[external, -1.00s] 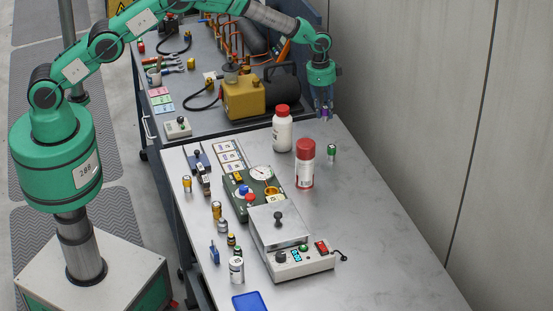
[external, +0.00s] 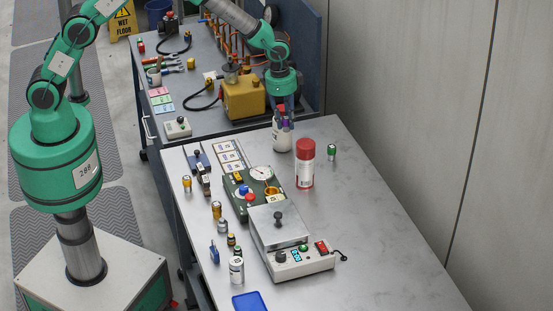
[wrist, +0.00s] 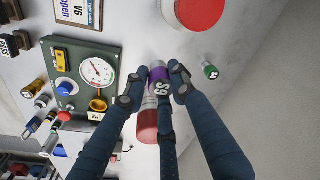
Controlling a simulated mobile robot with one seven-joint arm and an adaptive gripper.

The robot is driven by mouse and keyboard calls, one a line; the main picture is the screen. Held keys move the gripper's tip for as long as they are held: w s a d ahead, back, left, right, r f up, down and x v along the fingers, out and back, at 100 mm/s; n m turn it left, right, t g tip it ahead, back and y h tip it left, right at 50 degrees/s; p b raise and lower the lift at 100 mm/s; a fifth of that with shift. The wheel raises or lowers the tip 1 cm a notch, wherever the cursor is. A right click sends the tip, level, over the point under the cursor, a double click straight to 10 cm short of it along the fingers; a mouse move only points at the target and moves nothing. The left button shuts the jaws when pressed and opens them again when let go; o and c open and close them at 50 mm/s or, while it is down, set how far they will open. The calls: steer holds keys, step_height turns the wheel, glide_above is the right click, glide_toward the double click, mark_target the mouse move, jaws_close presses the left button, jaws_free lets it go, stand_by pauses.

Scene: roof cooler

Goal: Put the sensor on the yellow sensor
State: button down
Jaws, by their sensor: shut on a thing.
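My gripper (external: 285,124) is shut on a small sensor with a purple top and silver body (wrist: 159,75), which carries a partly readable label. In the external view my gripper overlaps the red-capped white bottle, and the held sensor shows as a purple patch between the fingers. The green gauge panel (wrist: 86,64) has a yellow ring-shaped fitting (wrist: 97,105), also visible in the external view (external: 271,191). Several small yellow-topped cylinders stand on the table, one at the left (external: 187,184) and one further forward (external: 216,209). Which is the yellow sensor, I cannot tell.
A green-topped cylinder (external: 332,152) is at the right. A hotplate box (external: 300,263) sits in front.

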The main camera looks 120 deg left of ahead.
steer(key=s+d+f, duration=0.1)
steer(key=s+d, duration=1.5)
steer(key=s, duration=0.3)
steer(key=s+d+f, duration=0.2)
steer(key=s+d, duration=1.4)
steer(key=s, duration=0.4)
steer(key=shift+w+a+f, duration=0.1)
steer(key=shift+f, duration=0.05)
glide_above(188, 178)
steer(key=shift+s+f, duration=0.25)
steer(key=shift+f, duration=0.5)
steer(key=shift+f+b, duration=0.4)
steer(key=shift+f, duration=1.3)
steer(key=shift+f, duration=0.2)
